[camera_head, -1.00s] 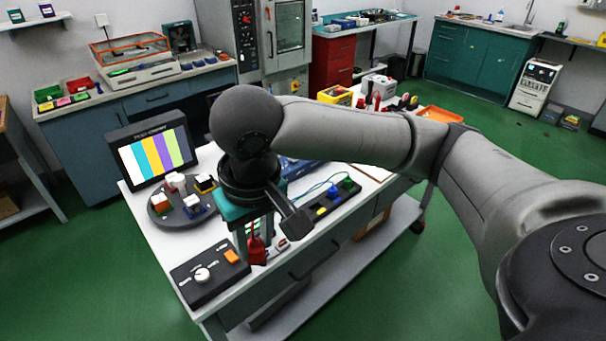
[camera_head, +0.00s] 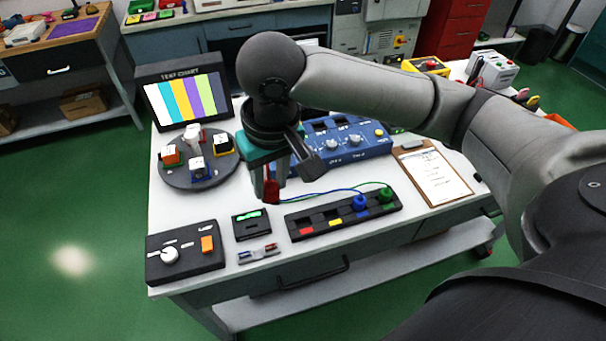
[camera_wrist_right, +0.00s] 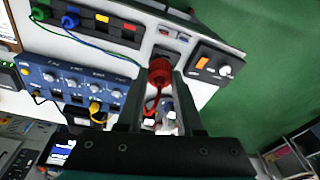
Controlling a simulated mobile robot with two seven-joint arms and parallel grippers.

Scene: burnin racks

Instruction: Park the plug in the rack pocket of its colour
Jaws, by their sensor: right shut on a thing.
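My right gripper (camera_head: 270,185) is shut on the red plug (camera_head: 271,191) and holds it over the white bench, left of the rack. In the right wrist view the red plug (camera_wrist_right: 160,72) sits between the fingertips (camera_wrist_right: 160,80), with a red cable trailing from it. The black rack (camera_head: 402,207) has a row of pockets marked red (camera_head: 307,231), yellow (camera_head: 335,223), blue and green. The blue plug (camera_head: 360,202) and green plug (camera_head: 385,194) stand at its right end. The red and yellow pockets look empty. My left gripper is out of view.
A black box with a knob and orange switch (camera_head: 186,254) stands front left, beside a small green-lit device (camera_head: 251,223). A round carousel (camera_head: 176,179), a colour-bar screen (camera_head: 185,98), a blue instrument (camera_head: 345,150) and a clipboard (camera_head: 434,174) surround the rack.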

